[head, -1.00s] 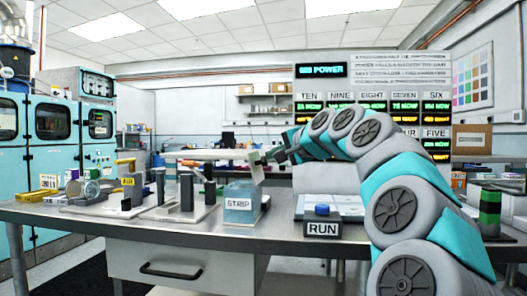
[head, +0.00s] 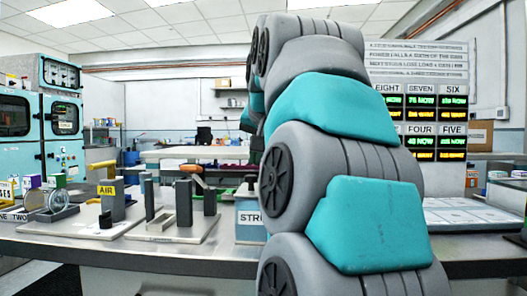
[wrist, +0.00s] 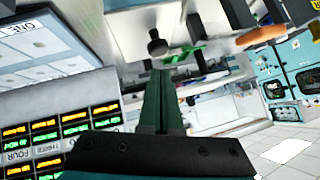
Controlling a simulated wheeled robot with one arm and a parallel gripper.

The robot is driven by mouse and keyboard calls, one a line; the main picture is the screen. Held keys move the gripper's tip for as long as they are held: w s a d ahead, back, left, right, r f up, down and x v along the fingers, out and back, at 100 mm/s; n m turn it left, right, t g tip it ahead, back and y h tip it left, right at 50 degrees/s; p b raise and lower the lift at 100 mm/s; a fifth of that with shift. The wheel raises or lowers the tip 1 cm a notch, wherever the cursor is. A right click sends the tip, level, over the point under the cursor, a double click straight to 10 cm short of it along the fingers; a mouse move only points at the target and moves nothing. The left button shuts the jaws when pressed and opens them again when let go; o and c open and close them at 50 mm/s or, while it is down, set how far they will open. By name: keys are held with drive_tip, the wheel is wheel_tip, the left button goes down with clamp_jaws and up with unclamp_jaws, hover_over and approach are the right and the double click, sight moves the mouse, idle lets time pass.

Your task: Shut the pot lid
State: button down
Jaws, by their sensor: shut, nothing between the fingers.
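The likely pot is a small round vessel (head: 36,200) at the left end of the bench in the head view. A grey metal disc or ring (head: 60,203) stands tilted up beside it, perhaps its lid; I cannot tell whether the two are joined. My gripper (wrist: 164,75) shows in the wrist view with its dark green fingers shut and empty. In the head view my gripper is hidden behind my arm, so its distance from the pot is unclear. I cannot make out the pot surely in the wrist view.
A stand labelled AIR (head: 107,190), a base with dark posts (head: 184,203) and an orange handle (head: 193,178), and a tank labelled STRIP (head: 249,217) crowd the bench. My arm blocks the middle. A pale panel (head: 475,215) lies at right.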

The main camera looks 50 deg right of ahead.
sight(244, 193)
drive_tip(key=shift+w+a+f, duration=0.15)
drive_tip(key=shift+a+f, duration=0.05)
drive_tip(key=shift+f, duration=0.1)
drive_tip(key=shift+w+a+f, duration=0.15)
drive_tip(key=shift+w, duration=0.05)
drive_tip(key=shift+w+a+f+n+g+h, duration=0.5)
drive_tip(key=shift+w+f+n+g+h, duration=0.1)
drive_tip(key=shift+f+g+h, duration=0.15)
drive_tip(key=shift+r, duration=0.1)
drive_tip(key=v, duration=0.7)
drive_tip(key=shift+a+r, duration=0.2)
drive_tip(key=shift+r, duration=0.1)
drive_tip(key=shift+s, duration=0.15)
drive_tip(key=shift+a, duration=0.1)
